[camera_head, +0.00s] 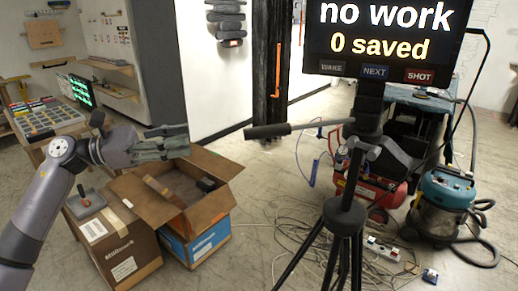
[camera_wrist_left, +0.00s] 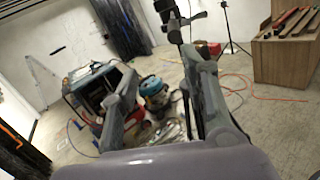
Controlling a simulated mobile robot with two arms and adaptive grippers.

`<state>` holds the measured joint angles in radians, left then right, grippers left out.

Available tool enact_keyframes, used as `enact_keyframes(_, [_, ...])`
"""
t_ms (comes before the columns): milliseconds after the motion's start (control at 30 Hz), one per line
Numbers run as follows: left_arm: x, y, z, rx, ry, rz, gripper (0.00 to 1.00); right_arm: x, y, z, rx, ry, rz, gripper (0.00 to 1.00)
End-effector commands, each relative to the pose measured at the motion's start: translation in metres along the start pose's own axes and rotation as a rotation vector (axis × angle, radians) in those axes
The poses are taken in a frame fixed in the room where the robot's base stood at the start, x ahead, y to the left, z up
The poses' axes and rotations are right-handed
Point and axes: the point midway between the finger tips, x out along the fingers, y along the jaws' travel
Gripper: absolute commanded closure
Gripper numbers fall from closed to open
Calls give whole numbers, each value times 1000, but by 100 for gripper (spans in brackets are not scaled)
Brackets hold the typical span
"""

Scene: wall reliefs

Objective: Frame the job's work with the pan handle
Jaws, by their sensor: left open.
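The pan handle (camera_head: 267,131) is a dark grip on a thin rod, pointing left from the head of a black tripod (camera_head: 345,218). The tripod carries a dark screen (camera_head: 383,30) reading "no work" and "0 saved", with WAKE, NEXT and SHOT buttons along its bottom. My left gripper (camera_head: 186,141) is open and empty, left of the pan handle's grip and apart from it in the picture. In the left wrist view its two fingers (camera_wrist_left: 158,68) stand apart with nothing held between them. I cannot clearly make out the pan handle there. My right gripper is in neither view.
An open cardboard box (camera_head: 160,205) and a closed brown box (camera_head: 122,245) stand below my left gripper. A red compressor (camera_head: 372,188) and a teal vacuum (camera_head: 446,192) stand behind and right of the tripod. Cables (camera_head: 300,225) litter the floor around its legs.

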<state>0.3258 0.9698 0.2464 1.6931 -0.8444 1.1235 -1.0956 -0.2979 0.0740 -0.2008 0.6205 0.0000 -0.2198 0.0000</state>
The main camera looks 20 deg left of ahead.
Motion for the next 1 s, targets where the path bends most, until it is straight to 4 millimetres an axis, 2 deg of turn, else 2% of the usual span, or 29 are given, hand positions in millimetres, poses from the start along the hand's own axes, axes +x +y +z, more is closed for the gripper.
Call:
enact_keyframes(33, [0, -10, 2, 71, 31, -25, 59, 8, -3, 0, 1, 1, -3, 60])
enact_keyframes(100, [1, -16, 6, 123, 56, -44, 59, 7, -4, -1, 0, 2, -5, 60])
enact_keyframes(267, [16, -18, 11, 136, 61, -52, 59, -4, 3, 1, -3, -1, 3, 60])
enact_keyframes(567, [78, -20, 11, 130, 55, -51, 59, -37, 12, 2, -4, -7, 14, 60])
enact_keyframes(800, [130, -22, 7, 128, 54, -49, 59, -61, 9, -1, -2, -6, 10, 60])
enact_keyframes(1000, [160, -23, 2, 128, 56, -49, 59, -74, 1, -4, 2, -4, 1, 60])
